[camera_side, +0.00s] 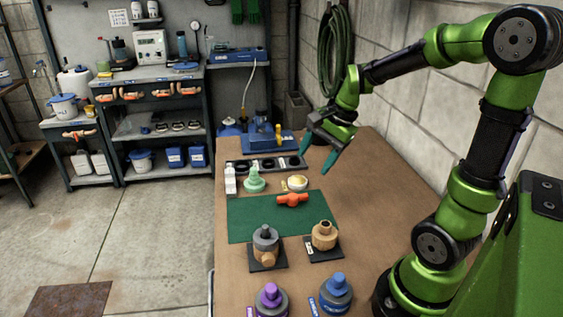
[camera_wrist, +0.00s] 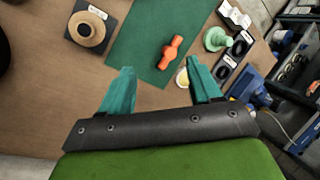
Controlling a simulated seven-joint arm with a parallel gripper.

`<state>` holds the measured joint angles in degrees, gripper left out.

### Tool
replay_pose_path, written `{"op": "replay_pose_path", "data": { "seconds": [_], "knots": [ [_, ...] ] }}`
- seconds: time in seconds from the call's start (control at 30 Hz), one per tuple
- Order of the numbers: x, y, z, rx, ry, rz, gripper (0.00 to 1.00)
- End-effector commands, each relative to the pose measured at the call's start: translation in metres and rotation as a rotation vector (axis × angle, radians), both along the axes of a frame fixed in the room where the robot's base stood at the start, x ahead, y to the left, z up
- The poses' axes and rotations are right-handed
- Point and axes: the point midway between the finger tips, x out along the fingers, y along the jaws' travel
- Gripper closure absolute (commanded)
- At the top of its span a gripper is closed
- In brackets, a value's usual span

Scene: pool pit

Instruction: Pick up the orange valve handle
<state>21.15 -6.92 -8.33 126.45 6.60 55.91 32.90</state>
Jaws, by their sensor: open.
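The orange valve handle (camera_side: 292,199) lies on the green mat (camera_side: 245,222) on the brown workbench. In the wrist view the handle (camera_wrist: 171,52) lies on the mat (camera_wrist: 150,30), beyond the fingertips and between their lines. My gripper (camera_side: 318,153) is open and empty, held above the bench behind and to the right of the handle in the side view. Its two teal fingers also show in the wrist view (camera_wrist: 160,76). The handle is apart from both fingers and fully visible.
A tan valve body (camera_side: 324,236) and grey one (camera_side: 266,243) stand in front. The mat's left part is clear.

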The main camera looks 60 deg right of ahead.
Motion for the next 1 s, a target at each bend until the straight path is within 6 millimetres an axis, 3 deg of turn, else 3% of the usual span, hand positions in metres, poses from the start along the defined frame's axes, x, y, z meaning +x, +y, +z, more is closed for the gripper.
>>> {"op": "replay_pose_path", "data": {
  "seconds": [0.03, 0.1, 0.2, 0.3, 0.43, 0.57, 1.0],
  "knots": [
    [0.006, -0.026, -0.013, 0.085, 0.056, -0.209, 0.37],
    [0.012, -0.049, -0.022, 0.185, 0.107, -0.463, 0.37],
    [0.019, -0.068, -0.027, 0.295, 0.148, -0.734, 0.37],
    [0.026, -0.071, -0.021, 0.369, 0.158, -0.896, 0.37],
    [0.027, -0.069, -0.02, 0.414, 0.175, -0.994, 0.37],
    [0.031, -0.066, -0.033, 0.422, 0.182, -1.014, 0.37],
    [0.061, -0.05, -0.115, 0.419, 0.183, -1.008, 0.37]
  ]
}}
